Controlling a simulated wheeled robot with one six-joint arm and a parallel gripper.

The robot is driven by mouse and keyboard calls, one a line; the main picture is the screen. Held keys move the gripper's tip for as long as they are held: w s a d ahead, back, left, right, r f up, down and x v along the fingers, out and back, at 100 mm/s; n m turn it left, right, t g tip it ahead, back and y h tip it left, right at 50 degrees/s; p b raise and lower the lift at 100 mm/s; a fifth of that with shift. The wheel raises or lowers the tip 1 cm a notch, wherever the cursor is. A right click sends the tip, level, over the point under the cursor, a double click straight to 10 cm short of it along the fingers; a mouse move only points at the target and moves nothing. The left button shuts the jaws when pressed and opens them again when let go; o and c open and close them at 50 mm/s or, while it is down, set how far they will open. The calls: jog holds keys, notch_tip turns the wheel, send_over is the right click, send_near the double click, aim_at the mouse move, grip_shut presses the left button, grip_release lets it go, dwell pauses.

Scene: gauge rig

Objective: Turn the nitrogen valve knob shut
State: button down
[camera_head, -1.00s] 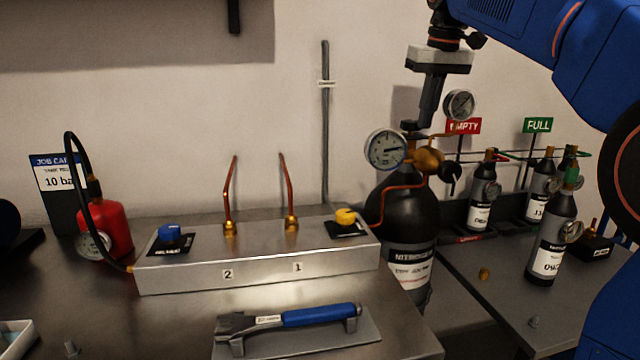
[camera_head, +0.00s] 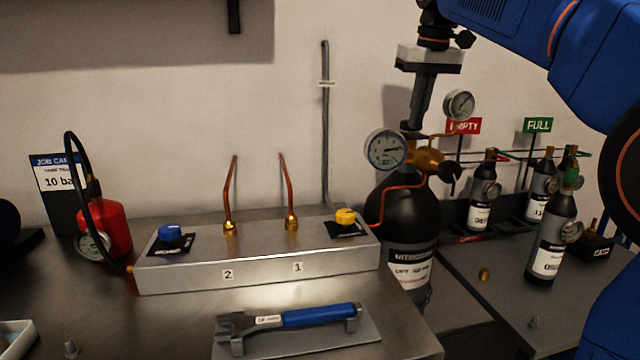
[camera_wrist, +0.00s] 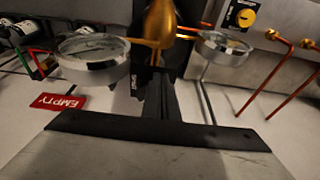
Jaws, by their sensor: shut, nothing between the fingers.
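The black nitrogen cylinder (camera_head: 385,212) stands behind the workbench, with a brass regulator (camera_head: 428,160) and two round gauges, a larger one (camera_head: 385,149) and a smaller one (camera_head: 459,104), at its top. A dark round knob (camera_head: 449,173) sits on the right of the regulator. My gripper (camera_head: 413,127) points down with its fingers together and empty, its tips at the top of the cylinder's valve between the gauges. The small valve top there is largely hidden behind the fingertips; I cannot tell if they touch it. In the wrist view the fingers (camera_wrist: 158,85) reach towards the brass body (camera_wrist: 159,25).
A metal manifold block (camera_head: 255,265) with blue (camera_head: 169,232) and yellow (camera_head: 345,216) knobs stands left of the cylinder. A blue-handled tool (camera_head: 300,316) lies in front. Small cylinders (camera_head: 552,240) stand right, near EMPTY and FULL signs (camera_head: 537,125). Copper tubing runs close to the gauges.

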jog(key=shift+a, duration=0.25)
dwell(0.5)
notch_tip(320, 180, up, 6)
jog(key=shift+s, duration=0.4)
dwell(0.5)
jog(key=w+d+f, duration=0.1)
jog(key=d+f, duration=0.2)
jog(key=f, duration=0.3)
dwell(0.8)
